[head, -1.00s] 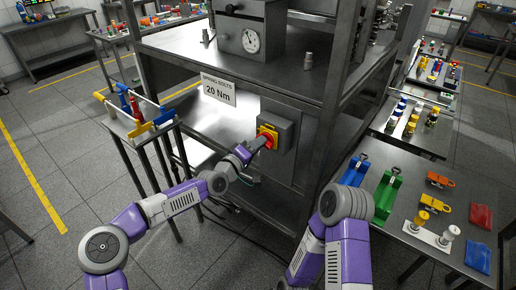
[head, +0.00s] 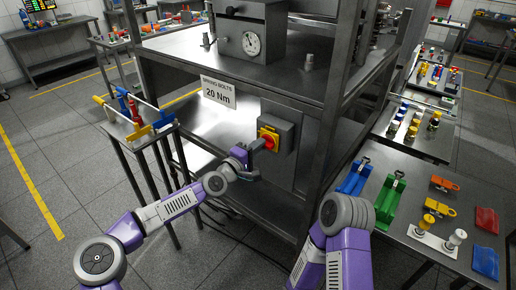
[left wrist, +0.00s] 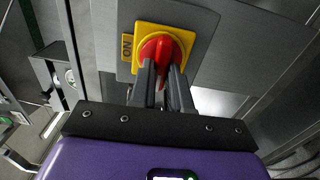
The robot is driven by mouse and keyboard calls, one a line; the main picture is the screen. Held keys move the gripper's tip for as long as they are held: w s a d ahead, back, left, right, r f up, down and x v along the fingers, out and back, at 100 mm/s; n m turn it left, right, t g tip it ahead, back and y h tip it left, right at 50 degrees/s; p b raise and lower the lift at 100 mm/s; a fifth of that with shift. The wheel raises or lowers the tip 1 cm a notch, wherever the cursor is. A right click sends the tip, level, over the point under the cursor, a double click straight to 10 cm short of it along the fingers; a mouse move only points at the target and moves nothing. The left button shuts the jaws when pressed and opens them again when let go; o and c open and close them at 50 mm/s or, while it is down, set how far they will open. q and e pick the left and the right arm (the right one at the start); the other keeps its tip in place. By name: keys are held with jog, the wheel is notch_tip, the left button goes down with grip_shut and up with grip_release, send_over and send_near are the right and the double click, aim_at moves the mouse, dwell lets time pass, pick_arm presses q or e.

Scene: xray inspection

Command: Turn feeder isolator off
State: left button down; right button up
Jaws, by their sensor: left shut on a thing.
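The feeder isolator is a grey box (head: 283,133) on the machine's frame, with a yellow plate and a red rotary knob (head: 270,142). In the left wrist view the red knob (left wrist: 163,48) sits on the yellow plate (left wrist: 144,30), and an "ON" label (left wrist: 127,47) is left of it. My left gripper (head: 257,148) reaches the knob from the left. In the left wrist view its fingers (left wrist: 163,72) are shut on the knob's grip, which they partly hide. My right arm shows at lower right, but its gripper is not in view.
A "SPRING BOLTS 20 Nm" sign (head: 218,92) hangs on the machine above the left arm. A small stand (head: 118,128) with coloured tools is at left. A side table (head: 408,232) holds green and blue holders, orange and yellow tags and red and blue pouches.

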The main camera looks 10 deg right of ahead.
pick_arm(q)
jog(key=c, duration=1.1)
grip_release()
jog(key=shift+v, duration=3.75)
